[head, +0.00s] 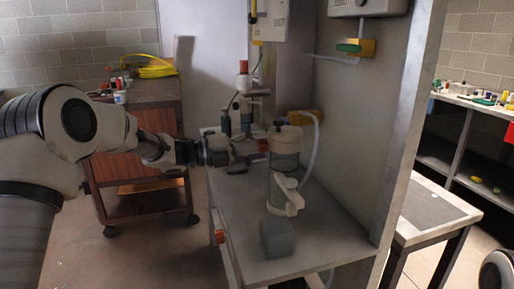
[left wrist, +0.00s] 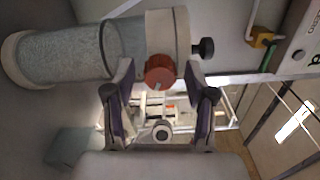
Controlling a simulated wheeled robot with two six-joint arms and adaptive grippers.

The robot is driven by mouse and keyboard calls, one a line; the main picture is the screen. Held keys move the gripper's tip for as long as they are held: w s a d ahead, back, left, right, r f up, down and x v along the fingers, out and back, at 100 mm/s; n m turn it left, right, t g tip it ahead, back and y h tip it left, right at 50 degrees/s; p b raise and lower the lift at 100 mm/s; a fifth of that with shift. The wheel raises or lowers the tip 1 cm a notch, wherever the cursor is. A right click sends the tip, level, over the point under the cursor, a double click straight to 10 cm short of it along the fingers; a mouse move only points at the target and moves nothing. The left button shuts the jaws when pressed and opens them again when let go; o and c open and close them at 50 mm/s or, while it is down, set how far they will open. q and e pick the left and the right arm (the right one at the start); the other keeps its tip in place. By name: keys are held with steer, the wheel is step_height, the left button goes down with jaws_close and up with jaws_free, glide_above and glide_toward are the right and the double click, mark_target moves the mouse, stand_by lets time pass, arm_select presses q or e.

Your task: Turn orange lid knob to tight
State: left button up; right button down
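The orange lid knob (head: 263,145) is on the side of the white lid (head: 286,133) of an upright clear canister (head: 285,161) on the grey shelf. In the left wrist view, the round orange-red knob (left wrist: 160,71) has a small light mark at its lower edge. My left gripper (head: 250,161) is just left of the canister. In the left wrist view its two fingers (left wrist: 160,82) are spread apart, with the knob between and slightly ahead of the tips. No clear contact shows. My right gripper is not in view.
A grey cube (head: 277,239) stands on the shelf in front of the canister, near a white handle-like fitting (head: 285,194). A grey wall panel (head: 370,120) rises to the right. A wooden cart (head: 140,150) stands behind my left arm. The shelf right of the canister is mostly clear.

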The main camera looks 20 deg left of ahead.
arm_select(q)
steer(key=v, duration=1.2)
